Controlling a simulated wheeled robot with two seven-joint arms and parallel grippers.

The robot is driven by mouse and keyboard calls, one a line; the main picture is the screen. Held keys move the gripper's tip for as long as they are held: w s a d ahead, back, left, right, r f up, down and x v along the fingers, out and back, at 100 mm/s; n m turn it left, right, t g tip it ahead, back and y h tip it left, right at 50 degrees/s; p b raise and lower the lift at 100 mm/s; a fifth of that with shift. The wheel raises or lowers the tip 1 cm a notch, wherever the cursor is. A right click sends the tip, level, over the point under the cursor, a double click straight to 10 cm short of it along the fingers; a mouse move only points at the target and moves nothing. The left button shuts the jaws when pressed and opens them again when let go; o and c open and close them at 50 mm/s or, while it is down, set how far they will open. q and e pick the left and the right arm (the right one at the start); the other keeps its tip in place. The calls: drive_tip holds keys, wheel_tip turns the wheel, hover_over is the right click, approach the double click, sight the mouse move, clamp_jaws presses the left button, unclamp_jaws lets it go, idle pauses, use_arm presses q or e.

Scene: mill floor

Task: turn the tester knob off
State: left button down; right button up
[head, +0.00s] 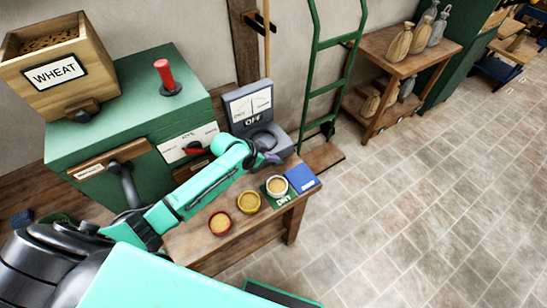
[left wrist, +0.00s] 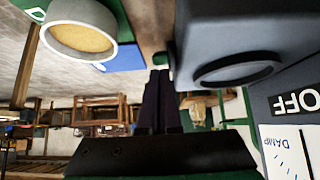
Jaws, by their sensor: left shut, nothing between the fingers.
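The grey tester (head: 250,103) stands at the back of the wooden bench, with a dial face and an OFF label (head: 253,120). A dark round part (head: 262,140) is on its lower front; it also shows as a ring in the left wrist view (left wrist: 238,70). I cannot make out a separate knob or how it is turned. My left gripper (head: 271,159) is at the tester's lower front right, shut and empty. In the left wrist view its dark fingers (left wrist: 158,85) lie together beside the tester body, with a small gap. My right gripper is not in view.
A red bowl (head: 220,223), a yellow bowl (head: 249,202) and a white bowl (head: 277,186) stand on the bench near the gripper. The white bowl is on a green mat, beside a blue mat (head: 303,178). A green mill (head: 130,100) stands left. The tiled floor right is clear.

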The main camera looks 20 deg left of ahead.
use_arm(q)
drive_tip(key=shift+s+a+f+b, duration=0.15)
drive_tip(key=shift+s+f+b, duration=0.05)
drive_tip(key=shift+f+b, duration=0.1)
drive_tip(key=shift+t+h, duration=0.3)
